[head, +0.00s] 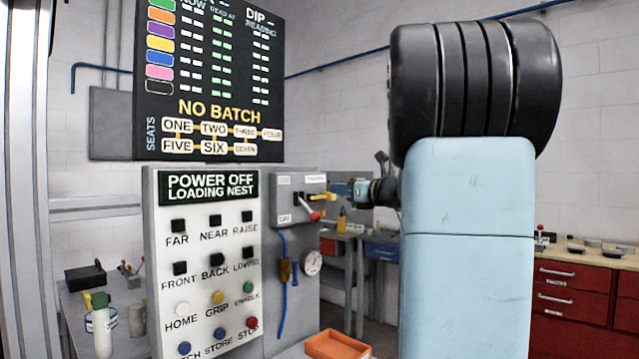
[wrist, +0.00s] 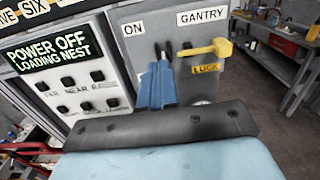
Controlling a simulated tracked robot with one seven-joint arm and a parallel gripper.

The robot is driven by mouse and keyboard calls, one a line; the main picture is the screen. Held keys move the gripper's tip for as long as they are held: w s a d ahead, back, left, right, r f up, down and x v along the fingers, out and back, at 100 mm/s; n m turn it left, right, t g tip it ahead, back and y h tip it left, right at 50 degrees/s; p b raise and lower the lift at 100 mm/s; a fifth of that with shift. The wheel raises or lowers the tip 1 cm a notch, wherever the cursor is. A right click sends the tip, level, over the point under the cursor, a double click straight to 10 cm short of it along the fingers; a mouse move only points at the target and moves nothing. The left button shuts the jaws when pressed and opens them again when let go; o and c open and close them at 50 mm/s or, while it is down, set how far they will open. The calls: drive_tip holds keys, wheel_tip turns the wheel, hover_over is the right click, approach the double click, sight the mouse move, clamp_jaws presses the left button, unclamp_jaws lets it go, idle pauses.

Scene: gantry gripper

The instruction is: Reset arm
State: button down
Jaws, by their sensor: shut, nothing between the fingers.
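A grey switch box (head: 285,181) carries a lever with a red handle (head: 313,215) and a yellow lock lever (head: 325,197). The red handle hangs low, near the OFF label. In the wrist view the box (wrist: 150,30) shows ON, GANTRY and LOCK labels, with the yellow lock lever (wrist: 212,48) sticking out to the right. My gripper (head: 338,188) is in front of the box, pointing at it. It also shows in the wrist view (wrist: 158,66), with its blue fingers together and empty. The red handle is hidden in the wrist view, and contact cannot be told.
A white button panel (head: 205,265) reads POWER OFF, LOADING NEST. A dark board (head: 210,80) above reads NO BATCH. An orange tray (head: 337,345) lies below the box. A red drawer cabinet (head: 572,290) stands at right. My arm blocks much of the centre right.

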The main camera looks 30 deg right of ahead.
drive_tip(key=shift+a, duration=0.1)
idle(0.7)
drive_tip(key=s+a+f+n+g, duration=0.3)
drive_tip(key=s+a+n, duration=0.15)
drive_tip(key=a, duration=0.25)
drive_tip(key=s+a+f+n+g+y, duration=0.1)
drive_tip(key=s+a+f+n+g, duration=0.3)
drive_tip(key=a, duration=0.3)
drive_tip(key=s+a+f+n+g, duration=0.1)
drive_tip(key=s+a+f+n, duration=0.2)
drive_tip(key=a+n, duration=0.35)
drive_tip(key=s+a+f+n+g+h, duration=0.1)
drive_tip(key=s+f+n+h, duration=0.2)
drive_tip(key=s+f+n, duration=0.2)
drive_tip(key=s+f+n+g+h, duration=0.2)
drive_tip(key=s+f+n+h, duration=0.2)
drive_tip(key=s+n, duration=0.8)
wheel_tip(320, 180, down, 2)
drive_tip(key=shift+s+a+f+g, duration=0.1)
drive_tip(key=shift+s+a+g, duration=0.25)
drive_tip(key=shift+s, duration=0.3)
